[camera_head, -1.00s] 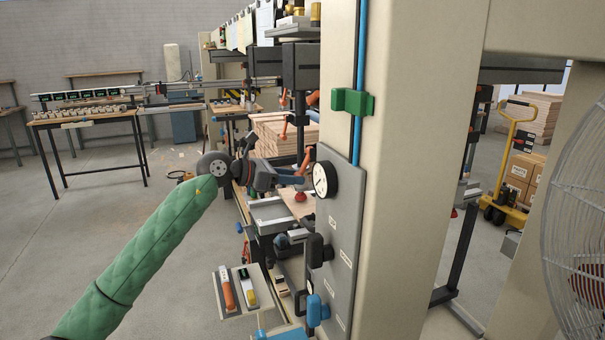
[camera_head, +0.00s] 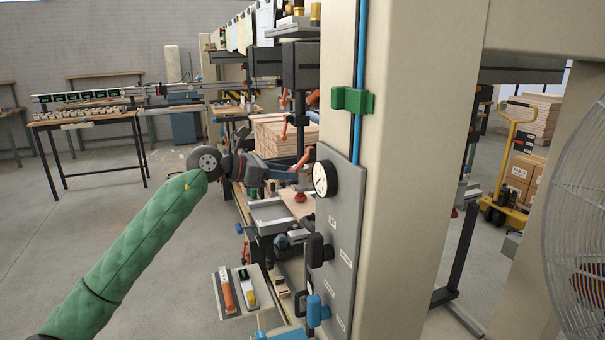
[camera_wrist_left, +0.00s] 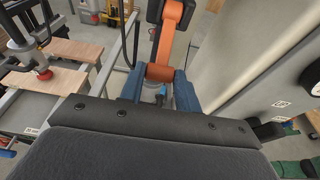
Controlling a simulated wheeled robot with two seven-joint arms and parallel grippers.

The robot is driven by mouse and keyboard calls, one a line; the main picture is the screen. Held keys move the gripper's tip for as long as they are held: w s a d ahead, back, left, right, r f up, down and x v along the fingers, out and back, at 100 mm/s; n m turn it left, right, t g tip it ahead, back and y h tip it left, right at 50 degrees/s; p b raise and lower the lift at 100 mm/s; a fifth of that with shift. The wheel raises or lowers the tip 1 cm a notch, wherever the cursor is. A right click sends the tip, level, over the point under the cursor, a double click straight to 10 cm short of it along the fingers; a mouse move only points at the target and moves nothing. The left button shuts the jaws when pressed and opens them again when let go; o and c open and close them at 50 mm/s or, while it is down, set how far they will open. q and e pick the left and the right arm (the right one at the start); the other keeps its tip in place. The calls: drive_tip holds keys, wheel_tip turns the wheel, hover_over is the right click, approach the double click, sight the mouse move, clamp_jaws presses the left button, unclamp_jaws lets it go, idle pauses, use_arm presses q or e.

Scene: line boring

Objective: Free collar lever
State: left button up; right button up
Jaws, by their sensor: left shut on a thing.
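The orange collar lever (camera_head: 304,159) is on the near side of the machine, beside the round gauge, in the head view. My left gripper (camera_head: 294,174) reaches it from the left, and its blue fingers are closed around it. In the left wrist view the orange lever (camera_wrist_left: 165,50) rises from between the two blue fingers (camera_wrist_left: 160,92) and leads up to a dark part at the top. The grip point is partly hidden by the gripper body. My right gripper is in neither view.
The beige column (camera_head: 415,150) with its grey panel and dial gauge (camera_head: 324,178) stands close to the right of the gripper. Below is a small tray (camera_head: 232,306) with tools. A red knob (camera_head: 300,197) sits above a wooden board. Open floor lies to the left.

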sight(297, 166)
use_arm(q)
drive_tip(key=shift+s+a+r, duration=0.1)
drive_tip(key=shift+a+r, duration=0.35)
drive_tip(key=shift+r, duration=0.1)
drive_tip(key=shift+s+a+r, duration=0.15)
drive_tip(key=shift+a+r, duration=0.35)
drive_tip(key=shift+r, duration=0.2)
drive_tip(key=shift+r, duration=0.1)
drive_tip(key=shift+s+a+r, duration=0.1)
drive_tip(key=shift+a+r, duration=0.2)
drive_tip(key=shift+r, duration=1)
drive_tip(key=o, duration=0.9)
drive_tip(key=shift+a+f, duration=0.1)
